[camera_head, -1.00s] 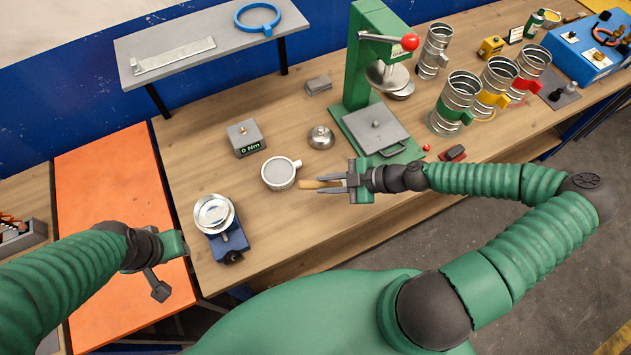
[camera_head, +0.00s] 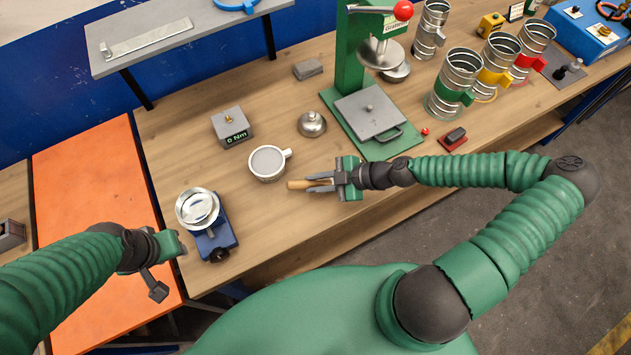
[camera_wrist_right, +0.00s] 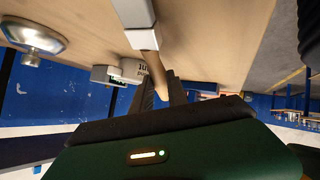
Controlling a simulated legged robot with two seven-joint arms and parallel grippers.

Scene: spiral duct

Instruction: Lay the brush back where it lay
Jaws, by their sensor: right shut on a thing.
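My right gripper (camera_head: 318,182) is shut on the brush (camera_head: 297,185), a slim piece with a tan wooden part poking out left of the fingertips. It is over the bench's front part, just right of and nearer than the white-rimmed cup (camera_head: 268,163).
A grey 0 Nm block (camera_head: 231,127), a domed metal piece (camera_head: 312,124) and a blue stand with a metal dish (camera_head: 215,240) are nearby. The green press (camera_head: 352,70) stands behind, right. Duct pieces (camera_head: 454,82) stand farther right. Bare wood (camera_head: 260,215) lies in front of the cup.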

